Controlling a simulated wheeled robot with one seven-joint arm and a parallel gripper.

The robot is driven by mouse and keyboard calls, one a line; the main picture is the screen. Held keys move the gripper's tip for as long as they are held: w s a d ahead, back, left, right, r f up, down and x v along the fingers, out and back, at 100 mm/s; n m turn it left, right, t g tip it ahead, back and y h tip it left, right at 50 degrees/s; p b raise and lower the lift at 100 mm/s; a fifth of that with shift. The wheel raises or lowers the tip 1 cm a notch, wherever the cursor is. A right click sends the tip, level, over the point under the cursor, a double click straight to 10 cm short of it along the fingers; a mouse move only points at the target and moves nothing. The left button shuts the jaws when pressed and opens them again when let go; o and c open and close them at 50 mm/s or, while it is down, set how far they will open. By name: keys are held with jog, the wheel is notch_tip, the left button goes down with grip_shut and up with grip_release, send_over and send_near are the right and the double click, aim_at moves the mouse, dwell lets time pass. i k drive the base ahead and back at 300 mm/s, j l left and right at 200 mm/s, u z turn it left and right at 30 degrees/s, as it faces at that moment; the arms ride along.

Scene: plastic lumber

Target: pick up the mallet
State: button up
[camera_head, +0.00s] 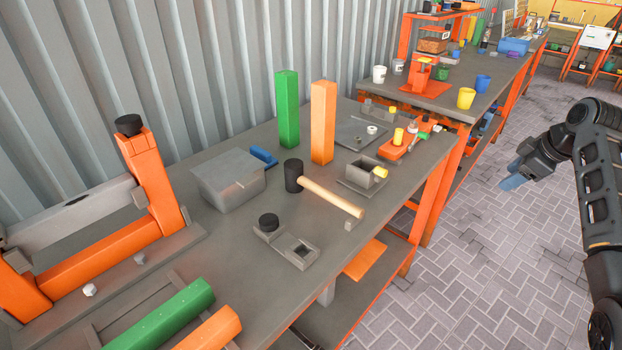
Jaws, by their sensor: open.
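The mallet (322,192) lies on the grey workbench (225,285). Its black head (293,176) is at the left, and its light wooden handle points right and toward the bench's front edge. My gripper (513,182) is at the right of the view, out over the paved floor. It is apart from the mallet and the bench, with nothing seen in it. Its blue fingertips point left, and the gap between them is hard to make out.
A green post (287,110) and an orange post (323,122) stand behind the mallet. A grey box (228,180) is left of it. A small open tray (362,178) is behind the handle, and a grey block with a black knob (287,245) is in front. The floor (490,270) is clear.

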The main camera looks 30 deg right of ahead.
aim_at(295, 181)
jog(key=i+j, duration=0.1)
jog(key=j, duration=0.3)
jog(key=i+j, duration=0.1)
jog(key=j, duration=0.3)
jog(key=i+j, duration=0.1)
jog(key=j, duration=0.3)
jog(key=i+j, duration=0.15)
jog(key=j, duration=0.25)
jog(key=i+j, duration=0.1)
jog(key=j, duration=0.3)
